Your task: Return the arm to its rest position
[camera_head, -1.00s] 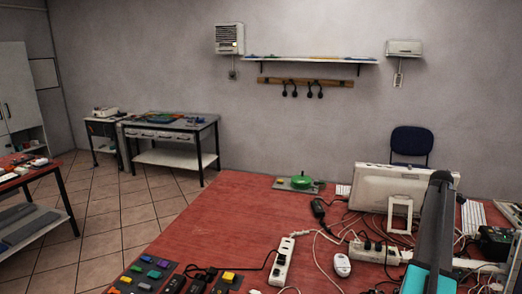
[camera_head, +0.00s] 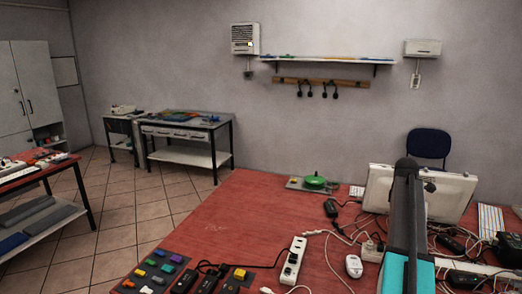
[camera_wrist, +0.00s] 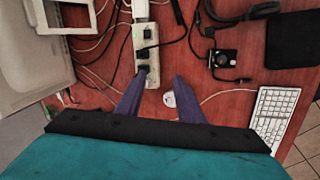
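My gripper (camera_wrist: 161,76) shows in the wrist view as two purple fingers with a clear gap between them, open and holding nothing. It is above the red table (camera_head: 215,225); a white power strip (camera_wrist: 146,45) is by the left fingertip and a white mouse (camera_wrist: 169,99) shows between the fingers. I cannot tell the height above them. In the head view my arm, a dark link with teal sides, stands upright at the right and hides part of the table; the gripper itself is not visible there.
A keyboard (camera_wrist: 272,116) lies at right in the wrist view. The table's left-middle is clear.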

